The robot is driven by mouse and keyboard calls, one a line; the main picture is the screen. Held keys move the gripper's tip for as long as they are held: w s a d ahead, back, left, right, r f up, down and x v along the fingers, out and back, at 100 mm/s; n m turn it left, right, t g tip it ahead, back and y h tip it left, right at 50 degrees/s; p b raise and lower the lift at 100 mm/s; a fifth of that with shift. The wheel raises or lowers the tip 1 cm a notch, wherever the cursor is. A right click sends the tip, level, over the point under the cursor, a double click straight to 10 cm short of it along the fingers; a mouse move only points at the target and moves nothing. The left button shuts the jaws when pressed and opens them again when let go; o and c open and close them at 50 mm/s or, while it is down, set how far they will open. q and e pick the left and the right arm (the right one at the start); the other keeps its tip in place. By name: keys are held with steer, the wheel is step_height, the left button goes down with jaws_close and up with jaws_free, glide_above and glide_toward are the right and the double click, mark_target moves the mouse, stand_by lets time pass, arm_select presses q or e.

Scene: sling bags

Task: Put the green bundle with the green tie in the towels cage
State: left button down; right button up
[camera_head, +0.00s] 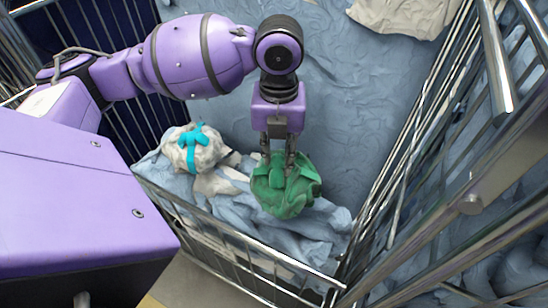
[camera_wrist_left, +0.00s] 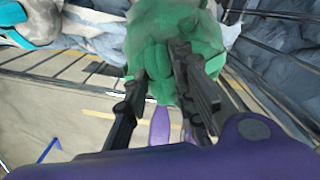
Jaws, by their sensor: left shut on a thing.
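The green bundle (camera_head: 286,196) is a rounded wad of green cloth with a green tie. My left gripper (camera_head: 277,161) is shut on its top in the head view. In the left wrist view the green bundle (camera_wrist_left: 174,38) lies at the fingers (camera_wrist_left: 158,78). The bundle is over the near part of a wire cage (camera_head: 240,250), above light blue cloth; I cannot tell whether it touches the cloth. No label shows which cage is the towels cage. My right gripper is not in view.
A whitish bundle with a turquoise tie (camera_head: 192,148) lies on the cloth left of the green one. Another wire cage (camera_head: 470,190) with blue cloth stands on the right. Beige cloth (camera_head: 400,14) lies at the back. Bare floor (camera_head: 195,288) shows in front.

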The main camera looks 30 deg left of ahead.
arm_select(q)
steer(key=shift+w+a+f, duration=0.2)
steer(key=shift+a+f, duration=0.65)
steer(key=shift+f, duration=0.1)
steer(key=shift+a+f, duration=0.1)
steer(key=shift+f, duration=1.45)
steer(key=c, duration=1.5)
jaws_free()
steer(key=shift+f, duration=0.15)
steer(key=shift+o, duration=0.2)
step_height(320, 180, up, 12)
steer(key=shift+r+p, duration=0.1)
steer(key=shift+p, duration=0.25)
